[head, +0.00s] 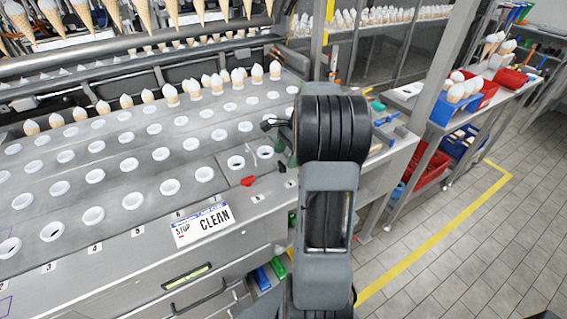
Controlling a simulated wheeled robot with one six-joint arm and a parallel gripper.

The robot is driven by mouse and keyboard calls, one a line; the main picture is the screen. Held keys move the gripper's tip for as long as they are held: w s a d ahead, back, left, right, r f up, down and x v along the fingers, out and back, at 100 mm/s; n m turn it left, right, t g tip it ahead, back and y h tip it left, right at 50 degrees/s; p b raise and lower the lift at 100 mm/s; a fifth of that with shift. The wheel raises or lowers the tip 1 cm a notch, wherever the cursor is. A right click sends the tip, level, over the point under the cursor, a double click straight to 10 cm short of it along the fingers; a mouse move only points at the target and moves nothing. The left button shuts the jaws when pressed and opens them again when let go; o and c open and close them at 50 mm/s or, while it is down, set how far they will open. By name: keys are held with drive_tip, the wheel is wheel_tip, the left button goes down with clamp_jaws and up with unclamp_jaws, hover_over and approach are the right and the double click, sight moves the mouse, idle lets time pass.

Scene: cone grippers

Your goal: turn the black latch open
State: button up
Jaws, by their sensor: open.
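A small black latch (282,169) sits on the machine's metal top near its right end, just left of my arm. It is small and partly dark, so I cannot tell its exact angle. A red latch (247,181) lies to its left. A dark green piece (280,146) shows above the black latch, partly behind my arm. My gripper (268,124) shows only in part at the left side of my arm, beyond the black latch in the picture. It is open and appears apart from the latch.
The metal top (130,225) has rows of white-rimmed holes, with filled cones standing along the back. A "STOP CLEAN" sign (202,224) lies at the front edge. Blue and red bins (455,108) stand on a shelf at right. Tiled floor (470,240) is clear.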

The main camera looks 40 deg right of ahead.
sight(283, 164)
drive_tip(key=shift+x, duration=1.7)
drive_tip(key=c, duration=0.9)
